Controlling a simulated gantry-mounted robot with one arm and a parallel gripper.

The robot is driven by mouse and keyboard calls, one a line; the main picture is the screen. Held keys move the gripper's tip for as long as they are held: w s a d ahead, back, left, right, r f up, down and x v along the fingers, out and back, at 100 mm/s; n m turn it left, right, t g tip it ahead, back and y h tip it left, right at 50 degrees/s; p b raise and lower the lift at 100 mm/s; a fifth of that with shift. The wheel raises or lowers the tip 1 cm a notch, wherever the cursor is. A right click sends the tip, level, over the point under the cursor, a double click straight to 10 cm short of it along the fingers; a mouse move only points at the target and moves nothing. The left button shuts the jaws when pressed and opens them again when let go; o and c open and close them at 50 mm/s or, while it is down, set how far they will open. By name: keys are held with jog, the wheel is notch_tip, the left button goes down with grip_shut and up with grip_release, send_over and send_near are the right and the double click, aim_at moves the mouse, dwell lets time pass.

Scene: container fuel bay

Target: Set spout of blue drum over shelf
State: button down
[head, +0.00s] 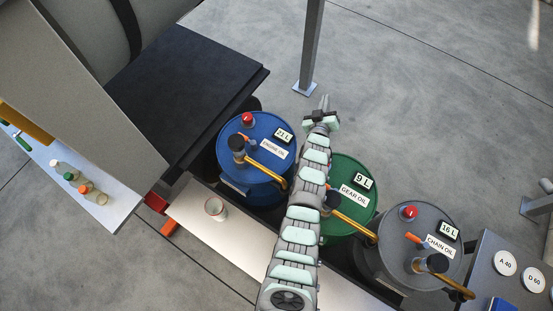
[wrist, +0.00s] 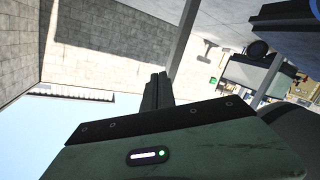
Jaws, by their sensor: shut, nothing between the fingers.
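The blue drum (head: 240,181), labelled engine oil and 21 L, stands left of my arm in the head view. Its brass spout (head: 266,172) runs from a dark-capped pump toward the lower right. The spout's tip shows near the drum's rim, beside my arm. The pale shelf (head: 240,238) runs along the front of the drums, and my arm crosses above it. My gripper (head: 324,102) is beyond the drums, over the floor, shut and empty, apart from the blue drum. Its closed fingers (wrist: 157,90) also show in the wrist view.
A white cup (head: 215,208) stands on the shelf. The green drum (head: 352,171) is partly hidden by my arm, and a grey drum (head: 397,235) stands right of it. A grey post (head: 311,45) rises behind. A dark bench (head: 185,85) is at left.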

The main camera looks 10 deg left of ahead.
notch_tip(320, 180, down, 9)
jog(key=s+n+g+y, duration=0.2)
jog(key=n+g+y, duration=0.2)
jog(key=g, duration=0.6)
jog(key=s+a+r+n+g+y, duration=0.2)
jog(key=s+a+r+g, duration=0.2)
jog(key=s+r, duration=0.2)
jog(key=s+a+r+n+g+y, duration=0.2)
jog(key=s+a+r+n+g, duration=0.1)
jog(key=s+r, duration=0.3)
jog(key=shift+s+a+r+g, duration=0.45)
jog(key=shift+s+g, duration=0.35)
jog(key=shift+s, duration=0.35)
jog(key=shift+f, duration=0.1)
